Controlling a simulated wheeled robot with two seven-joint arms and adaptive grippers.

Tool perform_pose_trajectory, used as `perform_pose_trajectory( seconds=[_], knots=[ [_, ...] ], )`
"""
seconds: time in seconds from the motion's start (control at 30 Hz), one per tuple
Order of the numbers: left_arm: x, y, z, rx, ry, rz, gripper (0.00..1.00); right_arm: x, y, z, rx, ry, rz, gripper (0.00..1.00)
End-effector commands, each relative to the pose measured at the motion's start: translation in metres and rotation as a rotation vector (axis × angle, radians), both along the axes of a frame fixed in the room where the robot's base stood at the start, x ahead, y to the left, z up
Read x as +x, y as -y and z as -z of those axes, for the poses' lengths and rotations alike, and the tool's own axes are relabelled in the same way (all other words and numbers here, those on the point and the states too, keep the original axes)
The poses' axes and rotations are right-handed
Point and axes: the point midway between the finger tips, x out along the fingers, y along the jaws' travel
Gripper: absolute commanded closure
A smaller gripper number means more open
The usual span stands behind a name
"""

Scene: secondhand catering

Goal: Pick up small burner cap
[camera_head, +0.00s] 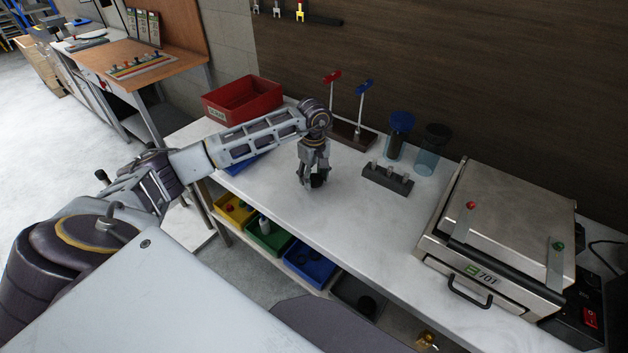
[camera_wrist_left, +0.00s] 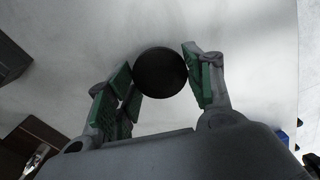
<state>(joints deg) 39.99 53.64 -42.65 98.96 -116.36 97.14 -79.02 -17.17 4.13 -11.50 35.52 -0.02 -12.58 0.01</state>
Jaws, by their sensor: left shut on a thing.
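The small burner cap (camera_wrist_left: 160,73) is a round, black disc. In the left wrist view it sits between the two green-padded fingers of my left gripper (camera_wrist_left: 163,82), which is shut on it. In the head view my left gripper (camera_head: 315,182) points down over the white worktop (camera_head: 290,205), with the dark cap between its fingertips. I cannot tell whether the cap touches the worktop. My right gripper does not show in either view.
A dark block with several pegs (camera_head: 387,179) stands right of my left gripper. Behind are a red bin (camera_head: 243,101), a stand with red and blue handles (camera_head: 351,134) and two clear cylinders (camera_head: 397,137). A metal press (camera_head: 510,220) fills the right. Worktop in front of the gripper is clear.

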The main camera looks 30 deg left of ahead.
Motion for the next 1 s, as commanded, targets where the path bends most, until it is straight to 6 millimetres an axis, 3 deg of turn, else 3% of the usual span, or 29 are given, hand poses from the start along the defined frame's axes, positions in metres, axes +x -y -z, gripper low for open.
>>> perform_pose_trajectory(
  seconds=[0.53, 1.0],
  knots=[
    [0.001, 0.000, -0.071, 0.000, 0.002, 0.000, 0.76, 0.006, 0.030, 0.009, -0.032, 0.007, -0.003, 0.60],
    [0.000, 0.000, -0.085, 0.000, 0.000, 0.000, 0.76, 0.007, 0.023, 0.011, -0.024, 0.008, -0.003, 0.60]
  ],
)
